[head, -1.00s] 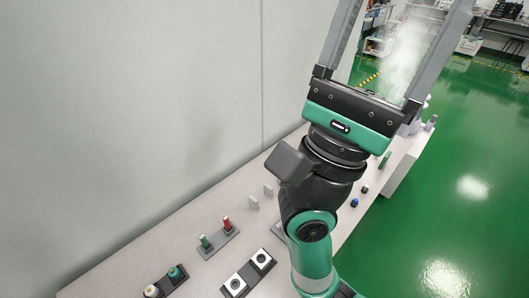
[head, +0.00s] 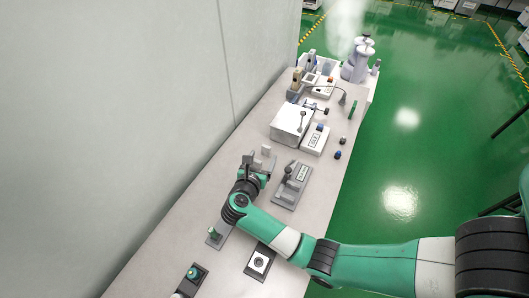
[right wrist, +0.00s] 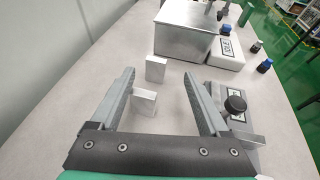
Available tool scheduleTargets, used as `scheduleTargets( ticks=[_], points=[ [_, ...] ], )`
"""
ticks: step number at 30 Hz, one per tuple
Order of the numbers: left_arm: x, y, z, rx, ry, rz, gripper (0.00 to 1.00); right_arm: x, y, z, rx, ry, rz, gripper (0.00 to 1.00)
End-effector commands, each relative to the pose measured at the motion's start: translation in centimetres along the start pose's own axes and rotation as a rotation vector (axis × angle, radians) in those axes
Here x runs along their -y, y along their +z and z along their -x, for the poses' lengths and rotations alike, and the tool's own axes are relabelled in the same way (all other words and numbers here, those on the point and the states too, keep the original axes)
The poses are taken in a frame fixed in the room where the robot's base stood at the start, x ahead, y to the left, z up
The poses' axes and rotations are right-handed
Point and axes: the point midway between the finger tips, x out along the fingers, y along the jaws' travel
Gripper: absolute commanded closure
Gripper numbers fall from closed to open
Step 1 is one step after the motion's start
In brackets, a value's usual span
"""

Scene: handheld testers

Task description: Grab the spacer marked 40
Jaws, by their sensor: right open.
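Two small pale grey blocks, which look like the spacers, stand upright on the bench. In the right wrist view, the nearer block (right wrist: 145,107) stands between my open fingers, and the farther block (right wrist: 156,68) stands around the fingertips. No number is readable on either. My right gripper (right wrist: 158,76) is open, with no visible contact on a block. In the head view, my right gripper (head: 259,163) is low over the bench beside a pale block (head: 265,150) and partly covers that area. My left gripper is out of view.
A grey device with a black knob (right wrist: 235,104) lies close right of my right finger. A metal box (right wrist: 184,30) and a white unit (right wrist: 230,47) stand beyond the blocks. The wall runs along the left. A square-faced part (head: 260,262) lies nearer in the head view.

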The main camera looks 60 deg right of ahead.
Motion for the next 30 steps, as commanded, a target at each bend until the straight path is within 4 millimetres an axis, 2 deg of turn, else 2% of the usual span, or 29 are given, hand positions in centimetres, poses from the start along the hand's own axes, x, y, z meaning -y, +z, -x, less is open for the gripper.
scheduleTargets(
  ticks=[1,3,11,18,26,27,30],
  points=[
    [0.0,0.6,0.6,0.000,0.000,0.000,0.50,0.1,-0.4,-1.2,0.001,-0.004,-0.001,0.21],
    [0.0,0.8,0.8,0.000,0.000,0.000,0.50,0.0,-0.3,-2.1,0.001,-0.002,-0.001,0.21],
    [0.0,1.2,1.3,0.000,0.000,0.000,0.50,-0.1,-0.2,-3.3,0.001,0.000,-0.002,0.21],
    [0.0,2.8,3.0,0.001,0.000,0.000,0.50,-0.6,-0.3,-7.2,0.001,-0.001,-0.002,0.21],
    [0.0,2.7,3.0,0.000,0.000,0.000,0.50,-0.6,0.0,-7.8,0.001,0.002,0.000,0.21],
    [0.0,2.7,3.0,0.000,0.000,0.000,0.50,-0.6,0.0,-7.8,0.001,0.002,0.000,0.23],
    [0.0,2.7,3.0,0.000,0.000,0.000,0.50,-0.6,0.0,-7.8,0.002,0.002,0.000,0.41]
  ],
)
